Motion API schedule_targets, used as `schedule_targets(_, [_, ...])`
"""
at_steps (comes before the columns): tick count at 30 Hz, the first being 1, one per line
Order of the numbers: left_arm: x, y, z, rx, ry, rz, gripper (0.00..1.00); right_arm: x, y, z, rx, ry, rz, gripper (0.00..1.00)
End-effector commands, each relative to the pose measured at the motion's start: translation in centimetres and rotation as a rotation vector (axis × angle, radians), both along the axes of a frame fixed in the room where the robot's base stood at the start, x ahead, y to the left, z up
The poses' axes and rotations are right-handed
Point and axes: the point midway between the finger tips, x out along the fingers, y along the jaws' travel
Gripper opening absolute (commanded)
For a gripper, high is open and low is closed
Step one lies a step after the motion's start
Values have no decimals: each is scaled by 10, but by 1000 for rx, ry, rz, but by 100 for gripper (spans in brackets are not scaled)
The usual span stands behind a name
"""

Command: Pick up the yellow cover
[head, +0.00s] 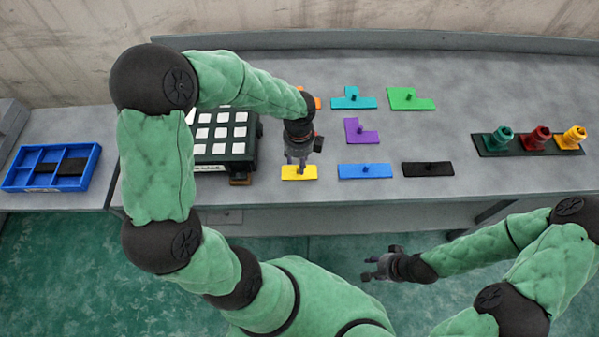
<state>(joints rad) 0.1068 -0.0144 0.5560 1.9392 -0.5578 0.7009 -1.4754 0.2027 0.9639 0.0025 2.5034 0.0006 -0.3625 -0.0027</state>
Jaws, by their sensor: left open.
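The yellow cover (299,174) is a flat rectangular plate lying on the grey table near its front edge, just right of the black keypad box. My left gripper (298,164) is open and points down right over the cover, hiding its middle. I cannot tell whether the fingers touch it or surround its knob. My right gripper (372,268) is off the table's front side, over the green floor, away from the cover. Its finger opening is too small to make out.
Several other flat pieces lie nearby: blue (364,171), black (428,169), purple (361,132), teal (353,98), green (410,99) and a partly hidden orange one (311,99). A keypad box (238,148) stands left. A blue tray (93,165) and a knob strip (491,152) flank the area.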

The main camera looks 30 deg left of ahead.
Motion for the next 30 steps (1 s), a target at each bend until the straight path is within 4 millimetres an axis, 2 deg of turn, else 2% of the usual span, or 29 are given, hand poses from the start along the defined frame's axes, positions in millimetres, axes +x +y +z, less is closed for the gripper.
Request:
schedule_targets(9, [2,0,-43,-1,2,0,43,0,0,-21,0,0,0,39])
schedule_targets(18, [2,0,-48,-1,0,0,43,0,0,-22,0,0,0,39])
schedule_targets(21, [2,0,-48,-1,0,0,15,0,0,-22,0,0,0,39])
schedule_targets(23, [2,0,-48,-1,0,0,0,0,0,-22,0,0,0,39])
schedule_targets(30, [2,0,-47,-1,0,0,0,0,0,-22,0,0,0,39])
